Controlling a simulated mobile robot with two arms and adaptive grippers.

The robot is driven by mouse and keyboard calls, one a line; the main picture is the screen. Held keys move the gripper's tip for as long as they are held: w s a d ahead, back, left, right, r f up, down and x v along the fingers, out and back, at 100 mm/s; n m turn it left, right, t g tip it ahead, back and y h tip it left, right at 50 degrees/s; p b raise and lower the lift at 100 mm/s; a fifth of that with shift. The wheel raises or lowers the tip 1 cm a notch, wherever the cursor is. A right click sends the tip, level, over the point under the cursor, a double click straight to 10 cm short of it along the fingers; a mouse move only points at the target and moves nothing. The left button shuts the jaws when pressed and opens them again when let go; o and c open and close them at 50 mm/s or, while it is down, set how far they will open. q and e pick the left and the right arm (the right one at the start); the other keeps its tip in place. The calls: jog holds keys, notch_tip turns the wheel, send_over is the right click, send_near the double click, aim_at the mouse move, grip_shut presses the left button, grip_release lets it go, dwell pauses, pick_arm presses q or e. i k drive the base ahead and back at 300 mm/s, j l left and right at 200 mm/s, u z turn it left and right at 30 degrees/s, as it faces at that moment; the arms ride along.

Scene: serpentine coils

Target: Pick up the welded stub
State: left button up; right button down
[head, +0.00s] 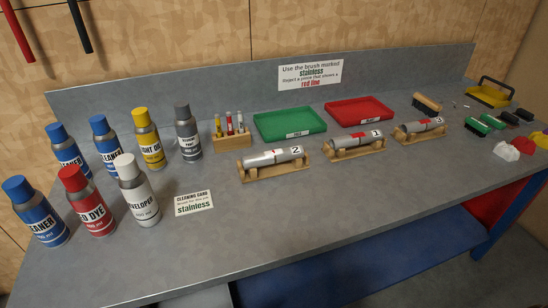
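Three silvery metal stubs lie on wooden cradles in a row across the middle of the bench. The stub tagged 2 (262,159) is the leftmost and has a small red mark. The stub tagged 1 (348,142) is in the middle and has a red patch. The stub tagged 3 (411,128) is on the right and also shows red. Which one is meant by the welded stub, I cannot tell. Neither of my grippers is in view.
Several spray cans (92,210) crowd the left. Behind the stubs are a marker block (233,143), a green tray (290,123) and a red tray (360,110). A brush (427,103), yellow tray (489,95) and small items sit right.

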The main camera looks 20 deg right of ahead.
aim_at(272, 156)
jog(key=z, duration=1.25)
jog(key=i+l+u, duration=0.45)
jog(key=l, duration=0.15)
jog(key=l+u, duration=0.2)
jog(key=i+l, duration=0.05)
jog(key=l, duration=0.1)
